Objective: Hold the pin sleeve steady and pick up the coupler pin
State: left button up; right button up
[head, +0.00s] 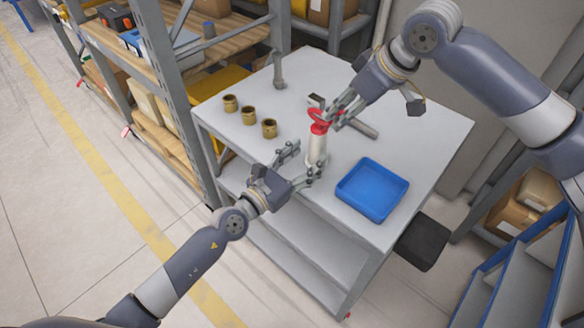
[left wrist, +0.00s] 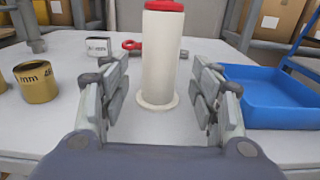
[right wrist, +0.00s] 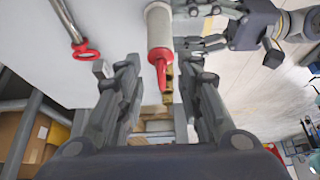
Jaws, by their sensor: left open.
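The pin sleeve (head: 317,150) is a white cylinder with a red top, standing upright on the table; it also shows in the left wrist view (left wrist: 158,60) and the right wrist view (right wrist: 159,30). My left gripper (head: 302,162) is open, with its fingers on either side of the sleeve's line and visible gaps in the left wrist view. The coupler pin (head: 360,126), a grey shaft with a red ring, lies on the table behind the sleeve; its ring shows in the right wrist view (right wrist: 86,50). My right gripper (head: 338,116) is open and empty above the table near the sleeve's top.
Several brass bushings (head: 249,115) stand left on the table. A blue tray (head: 372,190) lies to the right.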

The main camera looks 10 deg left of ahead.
aim_at(312, 153)
pick_arm(q)
jog(key=x, duration=0.5)
jog(key=c, duration=1.2)
